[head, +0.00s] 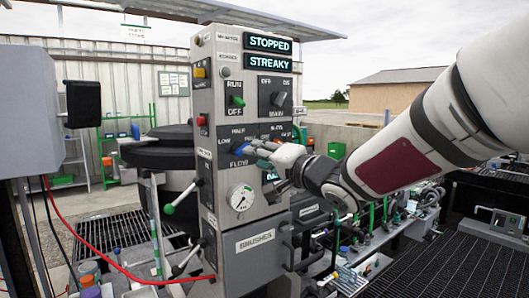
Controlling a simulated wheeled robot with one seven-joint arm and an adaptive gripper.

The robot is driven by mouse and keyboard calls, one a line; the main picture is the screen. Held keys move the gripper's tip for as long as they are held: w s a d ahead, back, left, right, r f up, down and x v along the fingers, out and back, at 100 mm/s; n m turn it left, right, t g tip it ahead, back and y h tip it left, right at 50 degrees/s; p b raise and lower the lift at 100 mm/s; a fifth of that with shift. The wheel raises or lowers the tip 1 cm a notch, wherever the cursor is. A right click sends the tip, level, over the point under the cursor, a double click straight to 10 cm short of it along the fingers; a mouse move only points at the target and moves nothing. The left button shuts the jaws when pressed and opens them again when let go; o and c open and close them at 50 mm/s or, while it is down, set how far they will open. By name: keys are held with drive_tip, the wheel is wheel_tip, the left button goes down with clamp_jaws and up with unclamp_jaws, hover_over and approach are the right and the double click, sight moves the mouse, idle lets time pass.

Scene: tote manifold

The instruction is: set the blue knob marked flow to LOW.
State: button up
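The blue knob (239,146) marked FLOW is on the front of the grey control panel (222,85), left of the panel's middle. A LOW label is at its left and a HALF label above it; the FLOW label is below. My gripper (256,150) is at the panel from the right, with its fingertips at the knob's right side. The fingers overlap part of the knob, so its pointer direction is unclear. I cannot tell whether they touch or grip it.
Displays (270,44) read STOPPED and STREAKY. Above the knob are a green RUN/OFF switch (237,101) and a dark MAIN switch (279,98). A red cable hangs at lower left.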

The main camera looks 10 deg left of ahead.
drive_tip(key=x, duration=0.6)
drive_tip(key=shift+w+a, duration=0.25)
drive_tip(key=shift+w, duration=0.05)
clamp_jaws()
